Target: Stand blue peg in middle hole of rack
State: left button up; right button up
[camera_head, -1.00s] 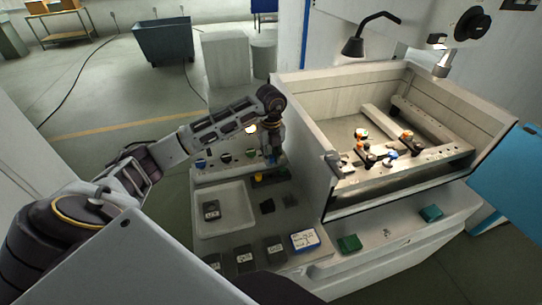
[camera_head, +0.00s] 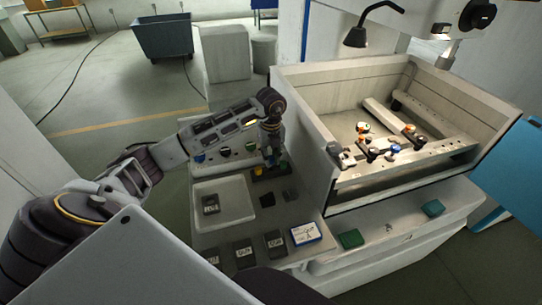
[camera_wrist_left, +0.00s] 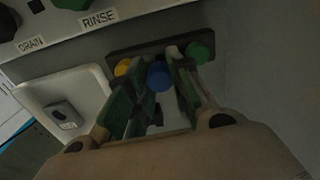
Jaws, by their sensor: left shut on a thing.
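The dark rack (camera_head: 271,176) is a low bar behind the white tray; it also shows in the wrist view (camera_wrist_left: 141,52). A yellow peg (camera_wrist_left: 122,67) stands at its left end and a green peg (camera_wrist_left: 197,52) at its right end. The blue peg (camera_wrist_left: 159,76) is between them, its round top facing the wrist camera. My left gripper (camera_head: 270,158), also in the wrist view (camera_wrist_left: 155,95), is shut on the blue peg over the rack's middle. The middle hole and the peg's lower end are hidden, so I cannot tell whether it is in the hole. My right gripper is not in view.
A white tray (camera_head: 196,222) with a dark block stands left of the rack. A panel with coloured knobs (camera_wrist_left: 98,20) rises behind. Dark blocks and a blue-white box (camera_head: 306,234) lie in front. The machine's tank wall (camera_head: 318,150) stands close on the right.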

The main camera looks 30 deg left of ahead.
pick_arm(q)
jog(key=shift+f+b, duration=1)
jog(key=shift+f, duration=0.65)
jog(key=o, duration=1)
jog(key=shift+c, duration=0.2)
jog(key=shift+r, duration=0.15)
jog(key=shift+r, duration=5.8)
